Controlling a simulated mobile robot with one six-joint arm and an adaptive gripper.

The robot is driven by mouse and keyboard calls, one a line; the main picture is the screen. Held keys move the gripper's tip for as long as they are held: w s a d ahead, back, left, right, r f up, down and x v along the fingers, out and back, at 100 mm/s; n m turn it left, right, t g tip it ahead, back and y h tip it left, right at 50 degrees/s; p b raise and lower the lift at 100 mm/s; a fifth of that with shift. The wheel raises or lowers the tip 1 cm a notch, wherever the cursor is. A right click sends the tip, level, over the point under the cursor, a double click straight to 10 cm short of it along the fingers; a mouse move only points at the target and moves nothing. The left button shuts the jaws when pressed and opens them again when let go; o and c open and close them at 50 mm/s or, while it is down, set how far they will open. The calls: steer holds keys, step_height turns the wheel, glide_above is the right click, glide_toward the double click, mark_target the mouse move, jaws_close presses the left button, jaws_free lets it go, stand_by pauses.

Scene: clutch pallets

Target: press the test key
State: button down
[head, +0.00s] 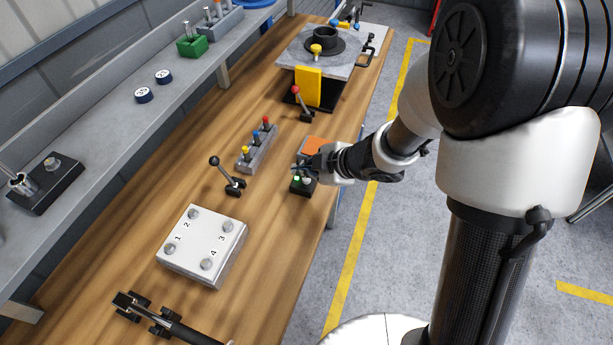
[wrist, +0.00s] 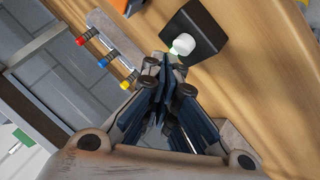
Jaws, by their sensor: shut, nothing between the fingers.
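A small black box (head: 302,190) stands on the wooden bench near its right edge. A green-lit spot (head: 296,180) and a pale round cap (head: 307,181) show on its top. The wrist view shows the black box (wrist: 203,22) with a white cap (wrist: 183,44) and a faint green glow beside it. No label reading "test" can be made out. My gripper (head: 299,168) is shut and empty, close to the box's far side in the head view. In the wrist view its fingertips (wrist: 163,62) appear just short of the cap; whether they touch cannot be told.
A grey block with yellow, blue and red plungers (head: 258,152) and a black lever (head: 226,174) stand left of the box. An orange-topped item (head: 315,146) sits behind my gripper. A white numbered box (head: 203,243) is nearer. Bare wood lies between.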

mark_target(305, 181)
steer(key=shift+r+p, duration=2.6)
steer(key=shift+p, duration=0.1)
steer(key=shift+f, duration=0.1)
steer(key=s+d+r+m+t+h, duration=0.3)
steer(key=d+r+m+h, duration=0.6)
steer(key=d+r, duration=0.65)
steer(key=s+r+m+g+y, duration=0.1)
steer(key=s+m, duration=0.9)
steer(key=s, duration=1.1)
steer(key=r+g, duration=0.1)
steer(key=g, duration=0.1)
steer(key=shift+s+a+g+y, duration=0.35)
steer(key=shift+s+g+y, duration=0.05)
